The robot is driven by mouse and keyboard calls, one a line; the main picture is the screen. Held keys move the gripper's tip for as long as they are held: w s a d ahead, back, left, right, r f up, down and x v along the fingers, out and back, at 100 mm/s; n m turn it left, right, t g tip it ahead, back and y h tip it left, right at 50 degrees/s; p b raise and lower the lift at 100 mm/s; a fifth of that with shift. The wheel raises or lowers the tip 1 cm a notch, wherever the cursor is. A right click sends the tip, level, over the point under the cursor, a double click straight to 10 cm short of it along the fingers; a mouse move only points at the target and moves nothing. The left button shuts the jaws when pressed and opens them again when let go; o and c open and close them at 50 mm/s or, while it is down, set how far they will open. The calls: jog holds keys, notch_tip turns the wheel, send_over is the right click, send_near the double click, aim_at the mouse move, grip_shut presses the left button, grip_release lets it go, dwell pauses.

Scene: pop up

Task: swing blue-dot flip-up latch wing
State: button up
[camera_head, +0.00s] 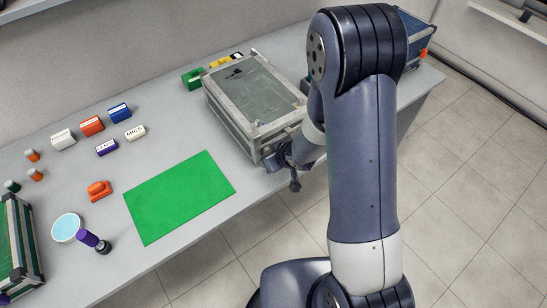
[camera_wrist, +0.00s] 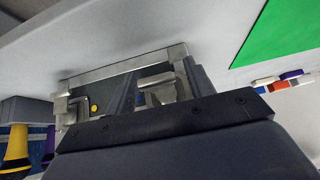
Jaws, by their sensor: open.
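The grey metal-edged case (camera_head: 249,92) lies on the table with its lid down. My gripper (camera_head: 284,168) is low at its front face, near the right front corner. In the wrist view the case's front edge (camera_wrist: 120,65) is close ahead. Another silver latch (camera_wrist: 66,108) with a yellow dot (camera_wrist: 94,109) is to the left. The latches are hidden in the head view.
A green mat (camera_head: 180,195) lies left of the case. Small blocks (camera_head: 92,126), an orange piece (camera_head: 99,190), a round pale-blue disc (camera_head: 67,227) and a green case (camera_head: 18,245) stand farther left. A blue case (camera_head: 417,40) is behind my arm.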

jog(key=p+v, duration=0.4)
jog(key=v, duration=0.7)
jog(key=shift+w+a+f, duration=0.1)
jog(key=shift+f, duration=0.1)
jog(key=b+x, duration=0.4)
jog(key=x, duration=0.6)
jog(key=shift+w+f, duration=0.2)
jog(key=shift+f, duration=0.1)
jog(key=shift+r, duration=0.2)
